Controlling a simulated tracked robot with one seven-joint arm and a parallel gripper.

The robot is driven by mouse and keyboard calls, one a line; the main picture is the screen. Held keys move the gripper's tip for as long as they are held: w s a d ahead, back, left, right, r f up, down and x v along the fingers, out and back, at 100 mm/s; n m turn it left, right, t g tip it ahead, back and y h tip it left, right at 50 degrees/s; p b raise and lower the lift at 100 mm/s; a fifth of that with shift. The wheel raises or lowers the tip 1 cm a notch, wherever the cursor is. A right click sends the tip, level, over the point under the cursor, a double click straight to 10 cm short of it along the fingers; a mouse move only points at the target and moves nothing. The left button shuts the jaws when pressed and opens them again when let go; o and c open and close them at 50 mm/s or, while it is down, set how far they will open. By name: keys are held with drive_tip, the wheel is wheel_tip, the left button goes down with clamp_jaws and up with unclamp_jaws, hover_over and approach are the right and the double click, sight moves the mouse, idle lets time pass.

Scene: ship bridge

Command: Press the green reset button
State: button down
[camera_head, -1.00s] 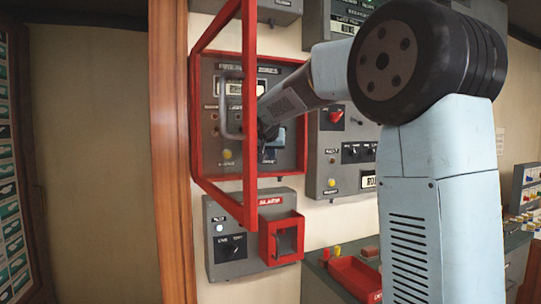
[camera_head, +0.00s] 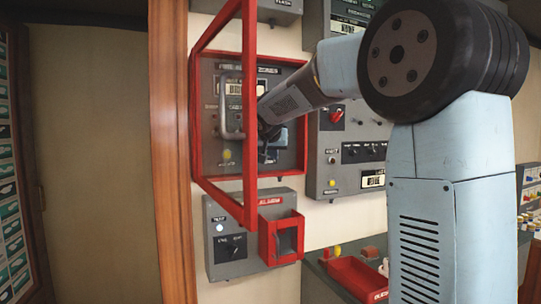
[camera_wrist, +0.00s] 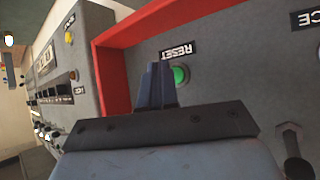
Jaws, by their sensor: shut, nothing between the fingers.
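The green reset button (camera_wrist: 180,74) sits on a grey panel under a "RESET" label in the wrist view. My gripper (camera_wrist: 158,72) is shut and empty, with its fingertips just beside the button in the picture and covering part of its left edge. I cannot tell whether they touch it. In the head view my gripper (camera_head: 270,140) is inside the red-framed fire panel (camera_head: 208,110), in front of its face. The button is hidden there.
The panel's open red-framed door (camera_head: 250,105) with its handle (camera_head: 230,125) stands out left of my arm. Below is a grey alarm box (camera_head: 225,260) with a red guard (camera_head: 270,240). Another switch panel (camera_head: 345,175) is at the right. A red tray (camera_head: 350,280) lies lower right.

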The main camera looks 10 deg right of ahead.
drive_tip(key=s, duration=0.5)
drive_tip(key=shift+d, duration=0.4)
idle(0.5)
drive_tip(key=s+f+n+g+y, duration=0.1)
drive_tip(key=s+f, duration=0.5)
drive_tip(key=s, duration=0.6)
drive_tip(key=s+f+n+g+y, duration=0.1)
drive_tip(key=s+f, duration=0.4)
drive_tip(key=s, duration=0.7)
drive_tip(key=s+f+n+g+y, duration=0.1)
drive_tip(key=s+f, duration=0.5)
drive_tip(key=s, duration=0.6)
drive_tip(key=shift+s+d+f+n+g+y, duration=0.2)
drive_tip(key=shift+s+f+n+g+y, duration=0.15)
drive_tip(key=shift+n+g, duration=0.3)
